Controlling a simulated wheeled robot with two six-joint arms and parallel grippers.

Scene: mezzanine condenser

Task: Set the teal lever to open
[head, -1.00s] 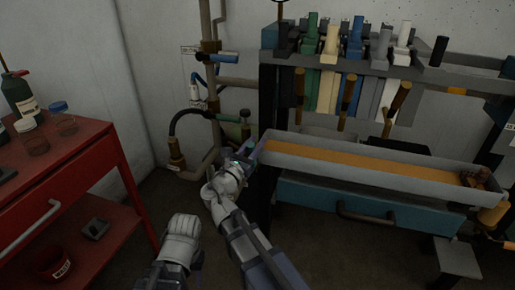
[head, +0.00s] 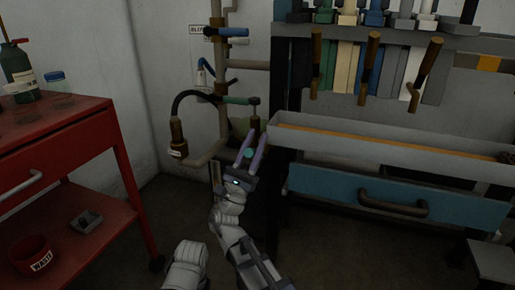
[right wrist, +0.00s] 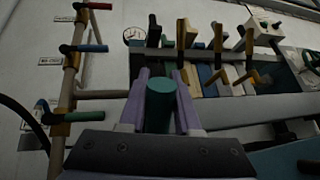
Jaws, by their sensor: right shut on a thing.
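The teal lever (head: 247,153) shows as a short teal round end between the purple fingers of my right gripper (head: 250,146). In the right wrist view the teal lever (right wrist: 161,107) is a thick cylinder, its round end facing the camera, with one finger on each side. My right gripper (right wrist: 160,108) is shut on it. The rest of the lever and its pivot are hidden by the gripper, so I cannot read its setting. My left gripper is not in view.
A pipe with a green handle (head: 237,100) and a blue handle (head: 232,32) stands just behind and left. A grey trough (head: 400,145) and a blue drawer (head: 330,188) lie to the right. A red cart (head: 75,150) stands at the left.

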